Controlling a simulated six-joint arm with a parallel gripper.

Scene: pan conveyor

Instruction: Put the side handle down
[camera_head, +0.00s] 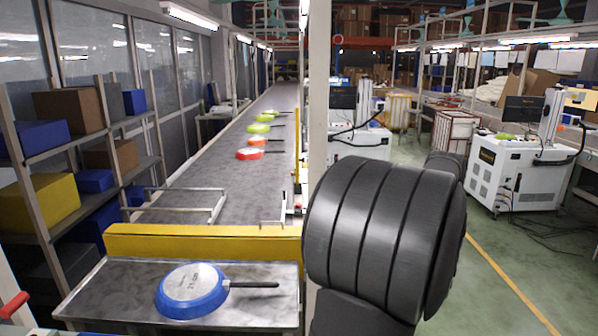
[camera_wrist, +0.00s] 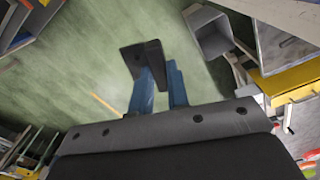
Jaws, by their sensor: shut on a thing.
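My gripper (camera_wrist: 162,80) shows in the wrist view as two blue fingers with a narrow gap. It is shut on a dark piece, which I take to be the side handle (camera_wrist: 143,58), held over the green floor. The piece is partly hidden by the fingers. A blue pan (camera_head: 192,290) with a long black handle lies upside down on the metal table (camera_head: 105,290) in the head view. The gripper itself is not visible in the head view, where my dark arm fills the right middle.
A grey open bin (camera_wrist: 208,32) is beyond the fingers in the wrist view. A yellow barrier (camera_head: 200,242) separates the table from the conveyor (camera_head: 200,180), where several red, orange and green pans lie. Shelves with boxes (camera_head: 60,110) stand left. White machines (camera_head: 500,170) stand right.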

